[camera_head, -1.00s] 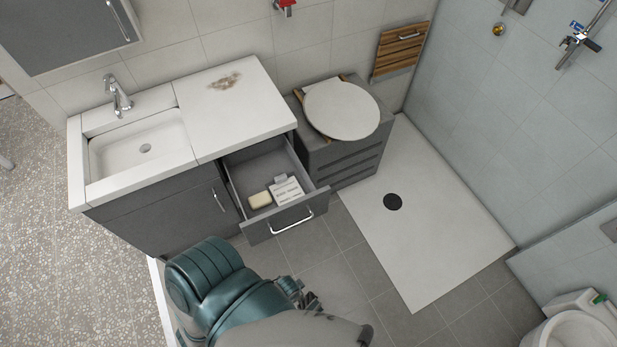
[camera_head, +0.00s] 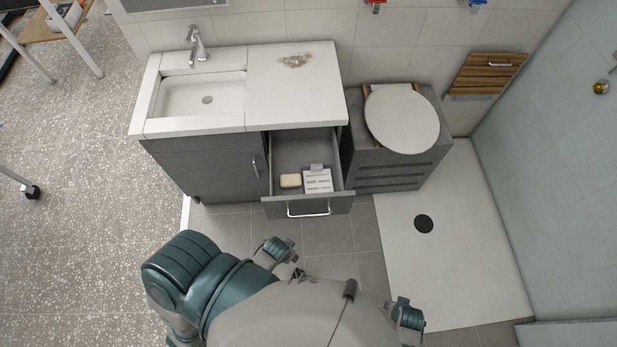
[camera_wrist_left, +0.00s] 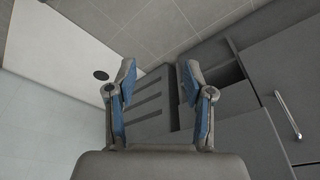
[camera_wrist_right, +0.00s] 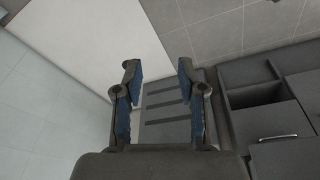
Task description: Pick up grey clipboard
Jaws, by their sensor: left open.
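A small clipboard (camera_head: 317,182) with a white printed sheet and a grey clip lies in the open drawer (camera_head: 284,151) under the sink counter. It is next to a yellowish soap bar (camera_head: 290,181). The sheet covers most of the board. In the head view my arms are low in front of the drawer, apart from it, and their fingers are mostly hidden. In the left wrist view my left gripper (camera_wrist_left: 157,72) is open and empty. In the right wrist view my right gripper (camera_wrist_right: 159,70) is open and empty. Neither wrist view shows the clipboard.
The drawer front has a metal handle (camera_head: 308,211). A grey cabinet with a round white lid (camera_head: 401,118) stands to the right. A white shower tray (camera_head: 460,235) lies beyond it. The tiled floor before the drawer is clear.

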